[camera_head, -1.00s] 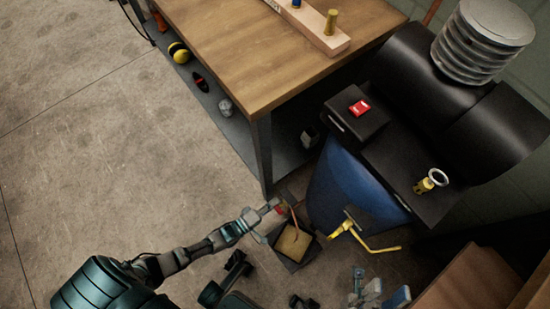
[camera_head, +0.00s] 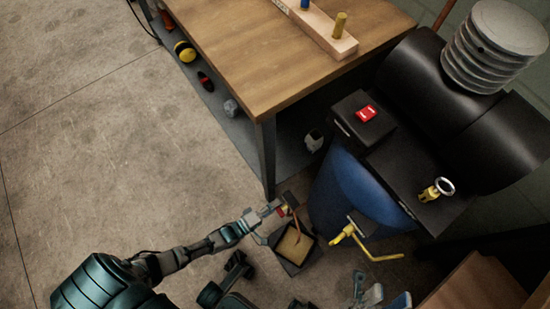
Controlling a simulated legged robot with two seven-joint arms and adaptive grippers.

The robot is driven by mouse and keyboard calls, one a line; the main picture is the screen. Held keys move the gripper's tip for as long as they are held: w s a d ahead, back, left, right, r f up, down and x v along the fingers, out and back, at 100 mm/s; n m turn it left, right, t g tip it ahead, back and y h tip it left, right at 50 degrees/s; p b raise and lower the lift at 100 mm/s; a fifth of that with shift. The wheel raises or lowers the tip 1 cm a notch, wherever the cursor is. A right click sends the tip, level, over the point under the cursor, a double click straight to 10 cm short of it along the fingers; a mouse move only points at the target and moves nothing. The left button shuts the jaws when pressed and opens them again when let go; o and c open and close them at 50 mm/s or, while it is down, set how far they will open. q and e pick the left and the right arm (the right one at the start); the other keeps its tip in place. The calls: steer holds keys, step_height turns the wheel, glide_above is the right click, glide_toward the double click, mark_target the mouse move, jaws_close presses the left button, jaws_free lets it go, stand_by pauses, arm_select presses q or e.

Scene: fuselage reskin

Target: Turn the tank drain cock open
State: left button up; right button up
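The tank is a blue drum (camera_head: 345,190) under a black motor unit at the right. A yellow drain cock (camera_head: 350,232) sits low on its front, with a bent yellow pipe (camera_head: 383,256) running right from it. My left gripper (camera_head: 268,224) is left of the cock, apart from it, with its fingers spread. A small red and dark item (camera_head: 284,210) shows by its upper fingertip; I cannot tell whether they touch. My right gripper (camera_head: 368,290) is at the bottom edge, below the pipe, partly cut off; its finger state is unclear.
A dark tray with a tan inside (camera_head: 293,246) lies by my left gripper. A wooden table (camera_head: 270,50) stands behind, its leg (camera_head: 266,155) near the drum. A brass valve with a ring (camera_head: 437,189) and a red switch (camera_head: 366,113) sit on the unit. Floor at left is clear.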

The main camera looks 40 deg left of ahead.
arm_select(q)
steer(key=v, duration=1.2)
